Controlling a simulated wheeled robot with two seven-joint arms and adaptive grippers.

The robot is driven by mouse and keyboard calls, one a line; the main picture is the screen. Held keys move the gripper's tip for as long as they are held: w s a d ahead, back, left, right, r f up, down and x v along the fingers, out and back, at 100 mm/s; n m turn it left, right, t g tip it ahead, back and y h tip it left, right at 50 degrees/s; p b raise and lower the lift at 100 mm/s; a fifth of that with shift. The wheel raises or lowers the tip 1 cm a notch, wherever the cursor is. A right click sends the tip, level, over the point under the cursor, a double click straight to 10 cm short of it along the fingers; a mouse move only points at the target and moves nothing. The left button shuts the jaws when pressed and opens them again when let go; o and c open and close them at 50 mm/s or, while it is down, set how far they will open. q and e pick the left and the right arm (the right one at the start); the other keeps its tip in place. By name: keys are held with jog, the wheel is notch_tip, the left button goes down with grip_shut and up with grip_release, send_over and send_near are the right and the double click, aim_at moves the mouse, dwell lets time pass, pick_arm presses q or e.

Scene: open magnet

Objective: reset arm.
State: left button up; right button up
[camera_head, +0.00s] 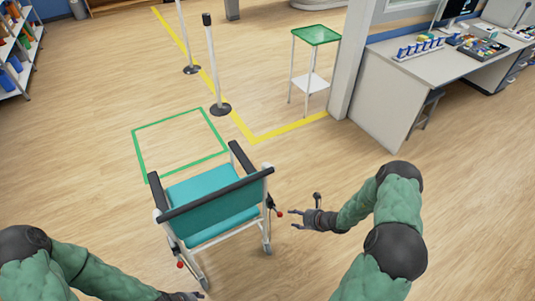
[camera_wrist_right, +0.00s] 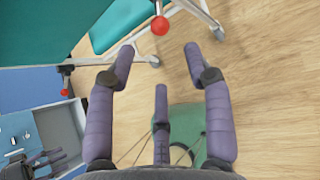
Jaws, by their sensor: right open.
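My right gripper (camera_head: 300,219) is at the right side of a teal chair (camera_head: 212,207), beside its red-knobbed lever (camera_head: 279,213) and apart from it. In the right wrist view my right gripper (camera_wrist_right: 160,68) has its purple fingers spread with nothing between them. The red knob (camera_wrist_right: 160,25) shows just beyond the fingertips there, below the teal backrest (camera_wrist_right: 60,25). My left gripper (camera_head: 190,296) is at the bottom edge of the head view, behind the chair's left rear side. It is mostly cut off, so its fingers are unclear.
A green square outline (camera_head: 180,118) lies on the floor beyond the chair. Stanchion posts (camera_head: 212,70), a green-topped stand (camera_head: 316,36) and a desk (camera_head: 400,70) stand farther back. Shelves (camera_head: 18,50) are at far left. The floor right of the chair is open.

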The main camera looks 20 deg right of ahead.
jog(key=s+a+n+g, duration=0.2)
jog(key=s+a+n, duration=0.3)
jog(key=a+n, duration=0.3)
jog(key=s+a+n+g, duration=0.3)
jog(key=s+a+n, duration=0.2)
jog(key=a+n, duration=0.4)
jog(key=s+a+r+n+g, duration=0.1)
jog(key=s+a+n+g, duration=0.2)
jog(key=n, duration=1.2)
jog(key=s+a, duration=0.3)
jog(key=a, duration=0.3)
jog(key=shift+a+n, duration=0.25)
jog(key=shift+n, duration=0.15)
